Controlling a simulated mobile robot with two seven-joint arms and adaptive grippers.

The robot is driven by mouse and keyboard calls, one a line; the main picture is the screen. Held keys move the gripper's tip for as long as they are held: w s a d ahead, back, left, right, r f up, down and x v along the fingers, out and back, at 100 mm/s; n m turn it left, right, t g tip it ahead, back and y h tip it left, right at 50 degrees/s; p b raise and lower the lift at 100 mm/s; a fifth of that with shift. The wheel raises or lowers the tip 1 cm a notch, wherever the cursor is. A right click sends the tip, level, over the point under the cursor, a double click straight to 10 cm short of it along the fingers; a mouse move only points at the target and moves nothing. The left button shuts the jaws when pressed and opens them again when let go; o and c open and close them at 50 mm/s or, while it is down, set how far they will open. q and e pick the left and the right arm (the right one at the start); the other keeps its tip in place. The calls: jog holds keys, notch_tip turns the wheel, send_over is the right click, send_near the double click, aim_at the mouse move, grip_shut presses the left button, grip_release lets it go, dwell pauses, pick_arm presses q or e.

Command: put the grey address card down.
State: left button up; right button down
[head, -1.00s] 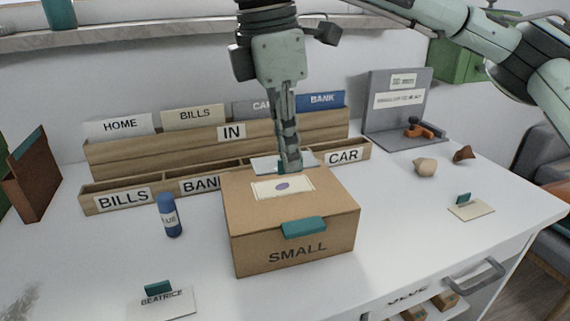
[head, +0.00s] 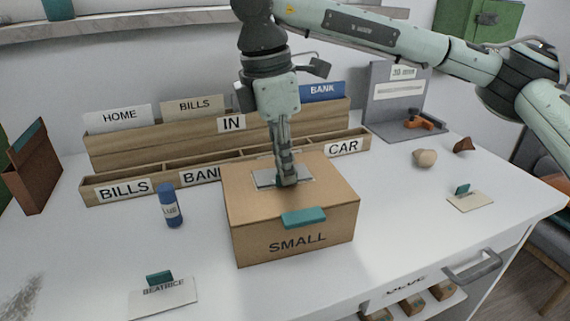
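The grey address card (head: 264,179) is at the top of the cardboard box marked SMALL (head: 295,220). It covers the pale label seen there before. My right gripper (head: 287,181) points down with its fingertips at the card and looks shut on it. The fingers hide part of the card and its tab. The card looks flat on or just above the lid; I cannot tell whether it touches. My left gripper is not in view.
A wooden letter rack (head: 220,145) stands behind the box. A blue glue stick (head: 170,206) stands to its left. A BEATRICE card (head: 165,296) lies at front left, another tabbed card (head: 470,201) at right.

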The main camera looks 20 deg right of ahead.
jog(key=c, duration=2.1)
grip_release()
jog(key=shift+c, duration=0.2)
jog(key=o, duration=0.4)
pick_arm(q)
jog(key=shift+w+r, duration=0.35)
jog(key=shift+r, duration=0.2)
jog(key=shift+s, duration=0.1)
pick_arm(e)
jog(key=shift+r, duration=0.1)
notch_tip(320, 180, up, 2)
jog(key=shift+a, duration=0.15)
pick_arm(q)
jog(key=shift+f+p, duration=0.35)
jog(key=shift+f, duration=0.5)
pick_arm(e)
jog(key=r, duration=0.3)
jog(key=a+r, duration=0.1)
jog(key=r, duration=0.5)
jog(key=shift+a+r, duration=0.25)
jog(key=shift+r, duration=0.15)
